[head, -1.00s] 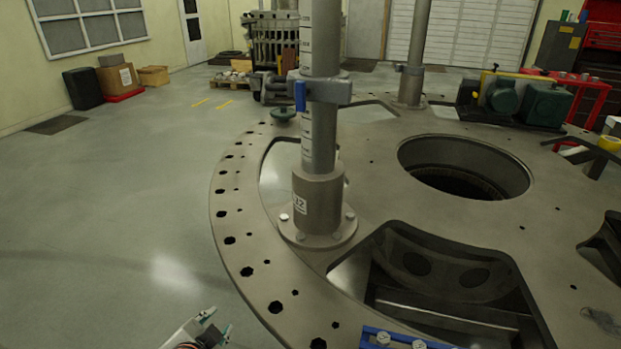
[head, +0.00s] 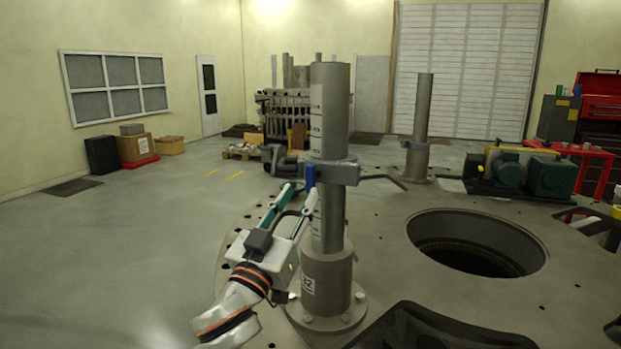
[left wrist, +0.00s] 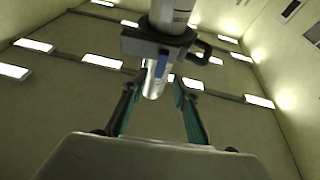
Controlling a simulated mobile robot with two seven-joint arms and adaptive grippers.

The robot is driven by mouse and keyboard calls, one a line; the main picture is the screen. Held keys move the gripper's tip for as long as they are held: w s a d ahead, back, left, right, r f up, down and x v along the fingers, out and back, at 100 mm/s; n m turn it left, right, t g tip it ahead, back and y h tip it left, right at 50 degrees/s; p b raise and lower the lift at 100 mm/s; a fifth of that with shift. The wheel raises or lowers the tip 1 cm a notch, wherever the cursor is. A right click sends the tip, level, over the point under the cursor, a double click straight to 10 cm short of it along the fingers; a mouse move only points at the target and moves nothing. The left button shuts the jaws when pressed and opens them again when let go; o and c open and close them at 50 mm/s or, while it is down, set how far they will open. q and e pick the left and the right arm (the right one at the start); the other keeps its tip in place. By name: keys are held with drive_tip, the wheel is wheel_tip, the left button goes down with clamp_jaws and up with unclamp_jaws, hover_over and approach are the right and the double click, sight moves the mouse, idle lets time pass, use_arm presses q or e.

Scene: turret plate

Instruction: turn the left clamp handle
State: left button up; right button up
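A grey clamp (head: 338,173) sits around the near upright post (head: 330,110) with the ruler marks. Its blue handle (head: 310,175) hangs down at the clamp's left side. My left gripper (head: 301,192) points up at the handle from below and left. In the left wrist view the blue handle (left wrist: 162,66) shows under the clamp (left wrist: 140,42), just beyond the space between my fingertips (left wrist: 156,90). The fingers are apart and I see no clear contact with the handle. My right gripper is not in view.
The post stands on a bolted flange on the big round plate (head: 390,215), which has a large central hole (head: 475,245). A second post (head: 422,120) with a clamp stands behind. A green motor unit (head: 520,172) is at the right. Floor at the left (head: 120,240) is clear.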

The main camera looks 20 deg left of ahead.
sight(309, 179)
use_arm(q)
drive_tip(key=p+x, duration=0.1)
drive_tip(key=x, duration=0.6)
drive_tip(key=shift+w, duration=0.25)
clamp_jaws()
